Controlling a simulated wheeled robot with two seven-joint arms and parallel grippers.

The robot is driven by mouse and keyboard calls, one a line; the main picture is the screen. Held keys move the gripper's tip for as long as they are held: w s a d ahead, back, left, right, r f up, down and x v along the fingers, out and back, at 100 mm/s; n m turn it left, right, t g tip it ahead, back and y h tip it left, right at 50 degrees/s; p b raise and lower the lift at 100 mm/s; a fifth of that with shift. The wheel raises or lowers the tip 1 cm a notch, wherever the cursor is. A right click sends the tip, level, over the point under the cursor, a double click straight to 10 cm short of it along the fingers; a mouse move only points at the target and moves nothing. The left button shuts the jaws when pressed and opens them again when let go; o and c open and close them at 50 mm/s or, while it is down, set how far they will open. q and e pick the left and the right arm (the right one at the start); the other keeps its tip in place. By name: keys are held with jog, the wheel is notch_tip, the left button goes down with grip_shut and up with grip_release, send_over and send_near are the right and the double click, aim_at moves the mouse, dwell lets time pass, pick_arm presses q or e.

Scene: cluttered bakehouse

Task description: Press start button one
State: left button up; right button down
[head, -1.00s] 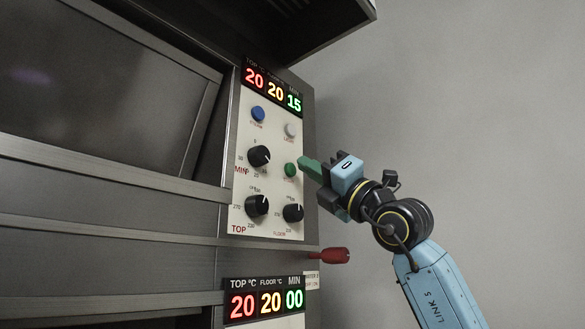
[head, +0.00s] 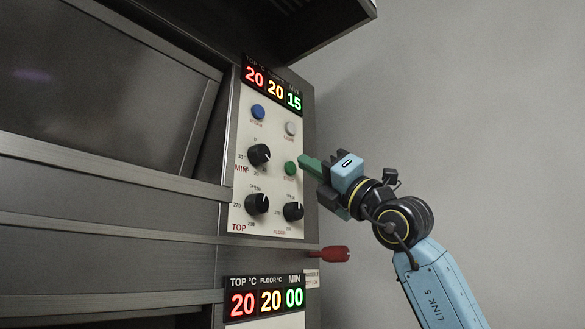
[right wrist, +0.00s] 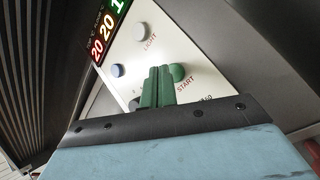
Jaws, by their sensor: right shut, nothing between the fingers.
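The green start button (head: 291,168) sits on the white control panel (head: 272,185) of the upper oven. In the right wrist view the green button (right wrist: 177,72) has the label START beside it. My right gripper (head: 303,160) is shut and empty, its green fingertips pointing left at the panel close to the button. In the right wrist view the shut fingers (right wrist: 158,80) overlap the panel just left of the button. I cannot tell whether they touch the panel. My left gripper is not in view.
The panel also has a blue button (head: 258,112), a white light button (head: 291,129) and black knobs (head: 257,204). The upper display (head: 272,86) reads 20, 20, 15. A red handle (head: 335,254) sticks out below. A lower display (head: 266,302) reads 20, 20, 00. Free room lies right of the oven.

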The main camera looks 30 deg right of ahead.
jog(key=shift+w, duration=0.15)
dwell(0.8)
jog(key=shift+w+a, duration=0.15)
jog(key=shift+w, duration=0.15)
jog(key=shift+w+a, duration=0.15)
jog(key=shift+w, duration=0.25)
dwell(0.6)
jog(key=shift+s, duration=0.1)
jog(key=shift+s+d+b, duration=0.3)
jog(key=shift+s+b, duration=0.15)
jog(key=shift+s, duration=0.25)
